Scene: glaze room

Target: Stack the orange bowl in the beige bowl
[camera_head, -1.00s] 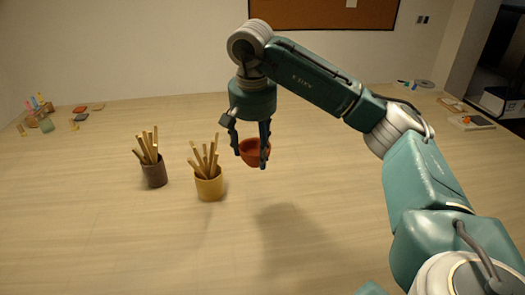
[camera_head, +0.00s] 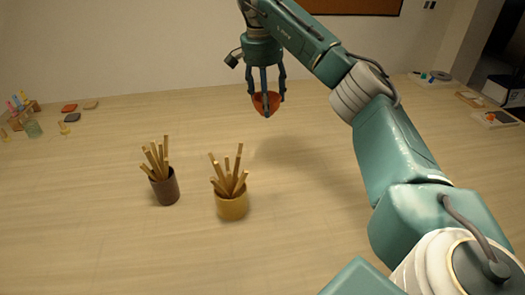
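My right gripper (camera_head: 266,98), on the arm that comes in from the right, points down in the upper middle of the head view. It is shut on the orange bowl (camera_head: 267,109) and holds it above the table. The bowl looks tilted, and a finger in front hides part of it. I do not see a beige bowl in the head view. My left gripper is not in view.
A dark brown pot (camera_head: 165,190) and an ochre pot (camera_head: 232,206), both holding wooden sticks, stand left of centre on the table (camera_head: 110,240). Small coloured items (camera_head: 25,108) lie at the far left, others at the far right. The middle is clear.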

